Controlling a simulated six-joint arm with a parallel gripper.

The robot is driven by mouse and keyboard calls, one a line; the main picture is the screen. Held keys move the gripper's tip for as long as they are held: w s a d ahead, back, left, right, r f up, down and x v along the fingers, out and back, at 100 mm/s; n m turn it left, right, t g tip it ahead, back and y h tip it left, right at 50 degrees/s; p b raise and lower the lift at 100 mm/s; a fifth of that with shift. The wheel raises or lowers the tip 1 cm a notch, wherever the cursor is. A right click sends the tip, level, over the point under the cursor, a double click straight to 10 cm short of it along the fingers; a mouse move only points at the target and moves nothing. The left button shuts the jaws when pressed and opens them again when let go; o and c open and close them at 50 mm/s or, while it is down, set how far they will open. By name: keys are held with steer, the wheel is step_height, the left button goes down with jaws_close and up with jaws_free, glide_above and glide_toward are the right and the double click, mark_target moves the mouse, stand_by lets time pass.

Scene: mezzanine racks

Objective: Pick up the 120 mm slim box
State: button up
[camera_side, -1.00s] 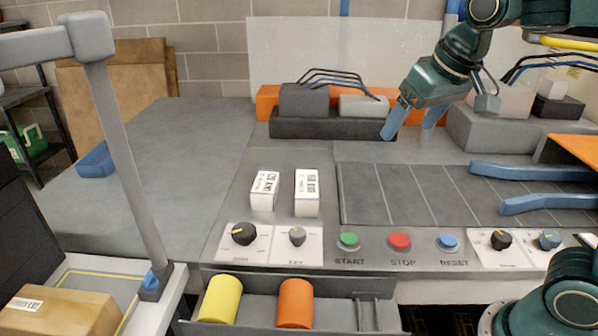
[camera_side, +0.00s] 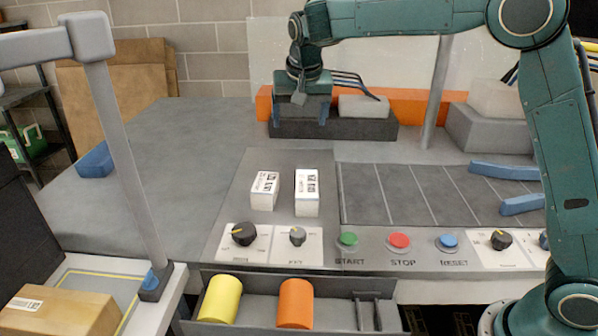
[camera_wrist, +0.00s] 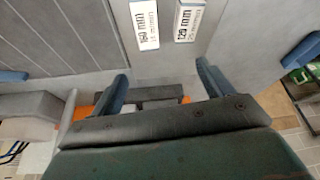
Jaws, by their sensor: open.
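Two small white boxes with printed labels stand side by side on the grey worktop. In the wrist view the label of the right box (camera_wrist: 187,20) seems to read 120 mm. This appears to be the left box (camera_side: 264,189) in the side view. My gripper (camera_side: 298,118) is open and empty, pointing down near the back blocks, well behind both boxes. Its two blue fingers also show apart in the wrist view (camera_wrist: 161,76).
A dark block (camera_side: 350,130) and an orange block (camera_side: 375,104) stand at the back. Dark knobs (camera_side: 243,233) and START, STOP and RESET buttons line the front edge. A lined dark panel (camera_side: 385,196) lies to the right. The left worktop (camera_side: 180,165) is mostly clear.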

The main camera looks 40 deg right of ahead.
mark_target(265, 182)
steer(key=w+a+f+m+g, duration=0.1)
steer(key=w+a+f, duration=0.3)
steer(key=w+f, duration=0.5)
step_height(265, 182, down, 4)
steer(key=shift+w+a+r+m+h, duration=0.2)
steer(key=shift+w+a+m+h, duration=0.2)
steer(key=shift+m, duration=0.5)
steer(key=shift+d, duration=0.1)
steer(key=shift+x, duration=4.3)
steer(key=shift+d+f, duration=0.1)
steer(key=shift+x, duration=2.45)
steer(key=shift+w, duration=0.15)
steer(key=shift+f, duration=0.2)
steer(key=c, duration=1.2)
steer(key=shift+c, duration=0.2)
